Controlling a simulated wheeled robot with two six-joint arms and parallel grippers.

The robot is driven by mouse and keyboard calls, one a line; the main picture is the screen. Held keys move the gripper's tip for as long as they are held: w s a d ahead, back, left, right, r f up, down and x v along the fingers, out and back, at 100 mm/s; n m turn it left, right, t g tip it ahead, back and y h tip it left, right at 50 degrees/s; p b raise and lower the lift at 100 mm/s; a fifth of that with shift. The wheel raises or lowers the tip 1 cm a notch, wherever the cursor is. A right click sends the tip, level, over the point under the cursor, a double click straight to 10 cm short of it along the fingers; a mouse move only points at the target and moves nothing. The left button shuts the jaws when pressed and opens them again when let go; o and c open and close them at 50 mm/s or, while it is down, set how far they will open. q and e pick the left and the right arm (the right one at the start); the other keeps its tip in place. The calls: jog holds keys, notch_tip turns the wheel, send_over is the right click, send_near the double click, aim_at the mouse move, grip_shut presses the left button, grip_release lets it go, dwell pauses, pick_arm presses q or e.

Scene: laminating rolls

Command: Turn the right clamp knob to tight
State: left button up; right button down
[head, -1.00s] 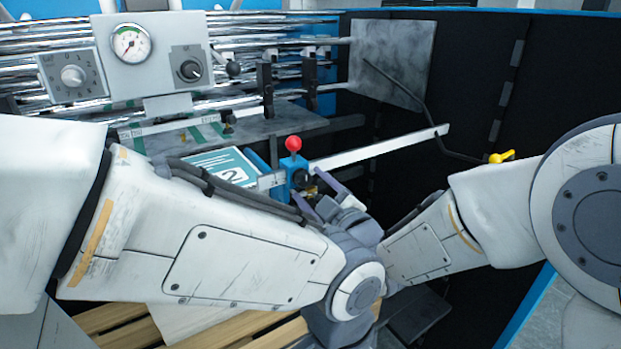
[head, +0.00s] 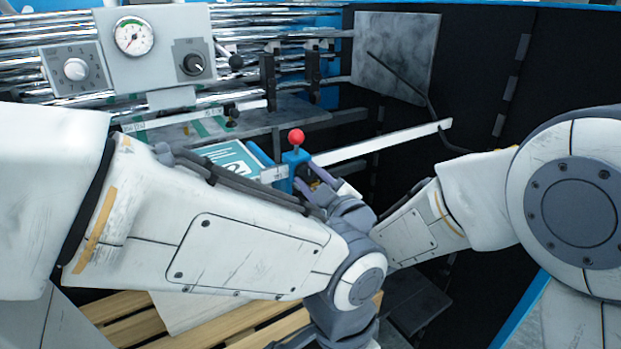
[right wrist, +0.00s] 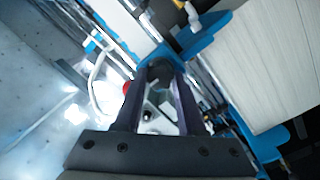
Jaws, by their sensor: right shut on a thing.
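The right clamp is a blue block (head: 295,160) with a red ball (head: 296,136) on top, standing on a pale rail in the head view. Its dark clamp knob (right wrist: 160,72) shows between the finger ends in the right wrist view. My right gripper (head: 316,178) is at the front of the blue block, its fingers shut on the knob. The fingers (right wrist: 160,88) lie on either side of the knob in the right wrist view. The fingers and wrist hide most of the knob in the head view, and its turn position cannot be read.
A pale rail (head: 385,146) runs right from the clamp. A teal and white card (head: 232,160) lies left of it. A gauge panel (head: 145,50) stands at the back left before shiny rolls. A grey plate (head: 395,48) stands behind. Wooden slats (head: 120,305) lie below.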

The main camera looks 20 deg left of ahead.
jog(key=shift+m+b, duration=0.7)
jog(key=shift+m, duration=0.5)
jog(key=m+b, duration=0.1)
jog(key=m, duration=0.1)
jog(key=shift+m, duration=0.3)
jog(key=m, duration=0.2)
jog(key=shift+w+d+m+g+b, duration=0.1)
jog(key=shift+m+g+b, duration=0.2)
jog(key=shift+b, duration=0.05)
jog(key=shift+m, duration=0.8)
jog(key=m, duration=0.3)
jog(key=shift+r+g+p, duration=0.15)
jog(key=shift+g+p, duration=0.15)
jog(key=shift+w+d+m+g+p, duration=0.1)
jog(key=shift+m+g+p, duration=0.45)
jog(key=shift+m, duration=1.75)
jog(key=shift+t, duration=0.25)
